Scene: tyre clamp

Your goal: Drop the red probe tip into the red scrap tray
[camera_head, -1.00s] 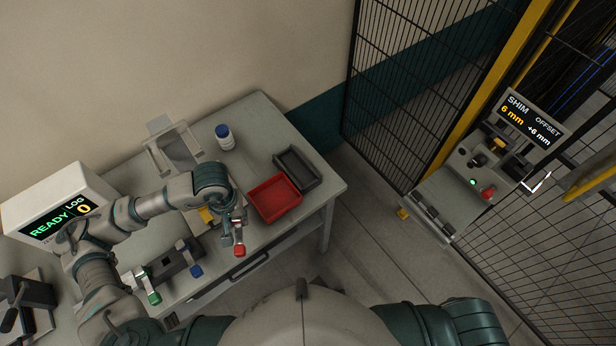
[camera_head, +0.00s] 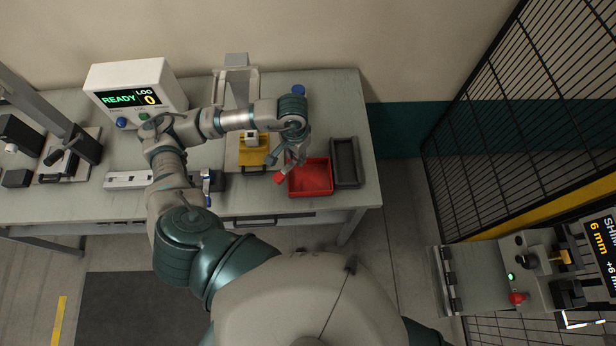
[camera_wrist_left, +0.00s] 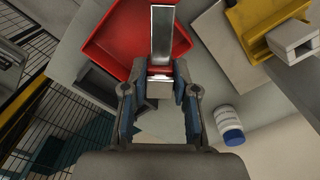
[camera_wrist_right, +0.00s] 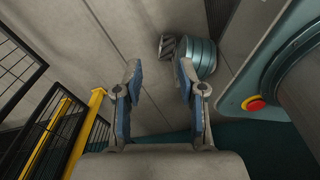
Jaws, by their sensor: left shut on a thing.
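My left gripper (camera_head: 291,160) is shut on the red probe tip (camera_head: 280,178), at the left edge of the red scrap tray (camera_head: 325,190). In the left wrist view, a pale metal bar (camera_wrist_left: 162,35) sticks out from between the fingers (camera_wrist_left: 158,82), with a little red at its near end. The red tray (camera_wrist_left: 108,40) lies behind and to the left of it there. From these views I cannot tell whether the tip touches the tray rim. My right gripper (camera_wrist_right: 158,80) is open and empty in the right wrist view, away from the bench.
A dark grey tray (camera_head: 345,163) stands right beside the red one. A yellow fixture (camera_head: 252,152) is to the left, and a blue-capped bottle (camera_wrist_left: 230,128) is behind. A READY/LOG display box (camera_head: 133,90) stands at the back left. A control panel (camera_head: 535,265) is at the right.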

